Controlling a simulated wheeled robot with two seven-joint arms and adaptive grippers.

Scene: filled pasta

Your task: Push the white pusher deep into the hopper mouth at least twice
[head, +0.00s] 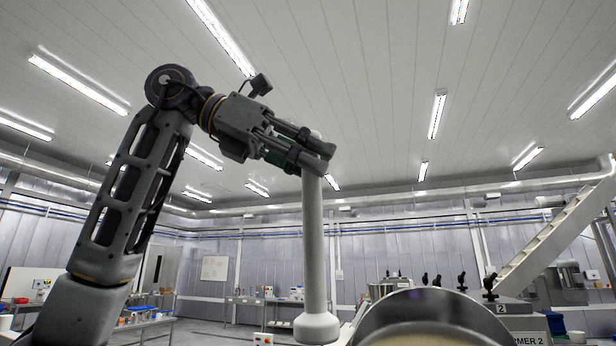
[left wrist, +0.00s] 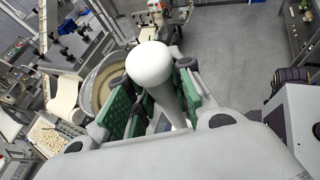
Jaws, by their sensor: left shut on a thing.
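The white pusher (head: 314,245) hangs upright in my left gripper (head: 318,160), its wide round foot at the bottom. The gripper is shut on the upper end of its shaft. In the left wrist view the pusher's rounded white end (left wrist: 150,64) sticks out between the green-padded fingers (left wrist: 152,108). A round steel vessel with pale contents, seemingly the hopper (head: 430,300), stands at the bottom right of the head view. The pusher's foot is left of its rim, apart from it in the picture. The vessel also shows in the left wrist view (left wrist: 91,88), partly hidden by a finger. My right gripper is not in view.
A grey machine (head: 525,322) with several black knobs stands right of the vessel. A pale sloping chute or stair (head: 555,232) rises behind it. Work tables (head: 145,322) stand at the back left. In the left wrist view, a tray of small pale pieces (left wrist: 48,137) lies at the left.

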